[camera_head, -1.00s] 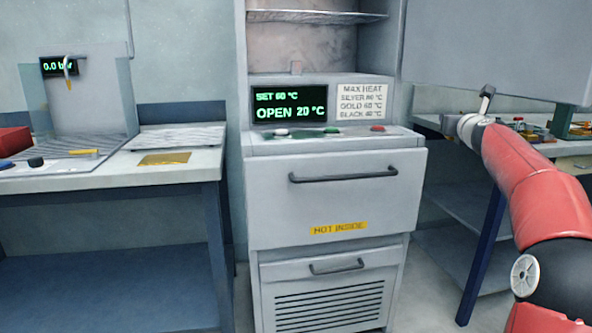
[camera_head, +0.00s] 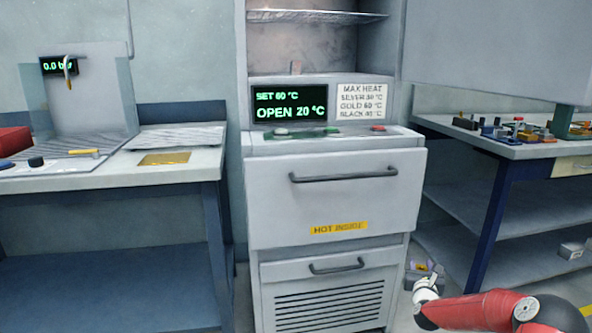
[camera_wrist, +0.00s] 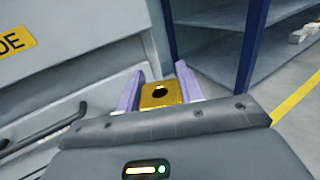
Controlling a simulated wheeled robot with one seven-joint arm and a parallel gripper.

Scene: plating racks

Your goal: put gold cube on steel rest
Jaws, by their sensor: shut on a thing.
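The gold cube (camera_wrist: 160,94), with a dark round hole in its face, sits between the two pale lilac fingers of my gripper (camera_wrist: 158,90) in the wrist view. The fingers are shut on it. In the head view my gripper (camera_head: 424,267) is low at the right of the grey oven cabinet, above the floor, with a small gold patch between its fingers. A ribbed grey metal plate (camera_head: 180,137) lies on the left bench; I cannot tell whether it is the steel rest.
The cabinet (camera_head: 335,200) has a protruding handle and an open upper chamber with a wire shelf (camera_head: 318,16). A gold plate (camera_head: 165,159) lies on the left bench. The right bench (camera_head: 470,136) holds several small parts; its blue leg (camera_head: 485,225) stands near my gripper.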

